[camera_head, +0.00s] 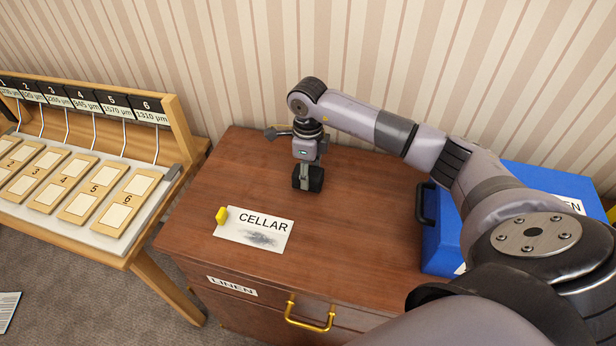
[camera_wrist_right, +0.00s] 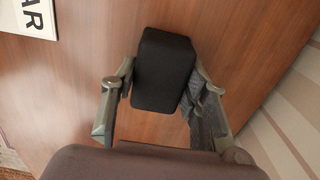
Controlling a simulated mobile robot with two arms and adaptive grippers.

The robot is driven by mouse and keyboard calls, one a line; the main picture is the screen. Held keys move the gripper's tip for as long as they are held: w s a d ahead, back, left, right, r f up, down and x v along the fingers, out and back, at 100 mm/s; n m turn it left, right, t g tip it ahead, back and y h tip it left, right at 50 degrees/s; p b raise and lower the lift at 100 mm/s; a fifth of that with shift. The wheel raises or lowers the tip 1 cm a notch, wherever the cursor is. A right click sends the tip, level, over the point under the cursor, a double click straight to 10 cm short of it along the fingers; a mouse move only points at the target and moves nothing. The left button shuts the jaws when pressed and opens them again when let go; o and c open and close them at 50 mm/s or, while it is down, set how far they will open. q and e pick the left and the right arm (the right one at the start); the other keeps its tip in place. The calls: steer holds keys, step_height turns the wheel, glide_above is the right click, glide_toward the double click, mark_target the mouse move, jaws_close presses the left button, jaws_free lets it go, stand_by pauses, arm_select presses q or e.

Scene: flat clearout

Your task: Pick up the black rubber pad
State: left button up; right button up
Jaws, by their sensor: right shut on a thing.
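The black rubber pad (camera_wrist_right: 162,70) is a small dark block with rounded edges, held between the two fingers of my right gripper (camera_wrist_right: 160,90) in the right wrist view. In the head view the pad (camera_head: 315,178) shows at the tip of my right gripper (camera_head: 307,176), which points down over the back part of the brown wooden cabinet top (camera_head: 360,230). I cannot tell whether the pad touches the wood. My left gripper is not in view.
A blue case (camera_head: 440,235) stands at the right. A wooden rack (camera_head: 150,200) with numbered cards is at the left. The drawer has a gold handle (camera_head: 309,318).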

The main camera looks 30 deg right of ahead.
steer(key=shift+c, duration=1.2)
steer(key=shift+w+r, duration=0.1)
steer(key=shift+r, duration=0.45)
step_height(320, 180, up, 19)
steer(key=b, duration=0.1)
steer(key=shift+b, duration=0.35)
